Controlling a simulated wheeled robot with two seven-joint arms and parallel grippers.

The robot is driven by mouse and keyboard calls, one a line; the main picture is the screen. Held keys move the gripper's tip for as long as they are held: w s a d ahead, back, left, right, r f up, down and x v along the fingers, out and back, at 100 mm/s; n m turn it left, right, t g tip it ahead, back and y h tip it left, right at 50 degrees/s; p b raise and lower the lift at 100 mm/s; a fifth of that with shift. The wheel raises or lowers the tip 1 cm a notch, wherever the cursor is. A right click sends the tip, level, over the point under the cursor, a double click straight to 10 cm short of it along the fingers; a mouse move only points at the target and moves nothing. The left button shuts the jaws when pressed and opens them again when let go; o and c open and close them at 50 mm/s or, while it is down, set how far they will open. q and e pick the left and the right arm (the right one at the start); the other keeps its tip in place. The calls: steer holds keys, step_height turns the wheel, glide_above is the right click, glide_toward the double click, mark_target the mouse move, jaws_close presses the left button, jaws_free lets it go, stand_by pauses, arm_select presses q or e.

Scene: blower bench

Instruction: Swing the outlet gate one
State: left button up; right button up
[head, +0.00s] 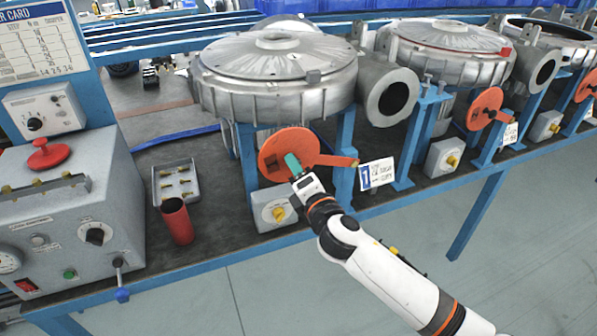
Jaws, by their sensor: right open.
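Outlet gate one is an orange round disc (268,158) with an orange arm reaching right to a post near the card marked 1 (378,173). The disc stands left of and below the first blower's outlet (391,98), whose dark round mouth is uncovered. My right gripper (293,165) is at the front of the disc, its teal fingertip overlapping the disc's lower middle in the head view. Its jaws are open. I cannot tell whether the fingertip touches the disc. My left gripper is not in view.
The first blower housing (276,75) stands above the gate. A red cup (177,222), a grey tray (176,183) and a control box (62,225) stand left. Another orange gate (484,108) is to the right.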

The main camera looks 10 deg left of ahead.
steer(key=v, duration=1.2)
steer(key=shift+b, duration=0.45)
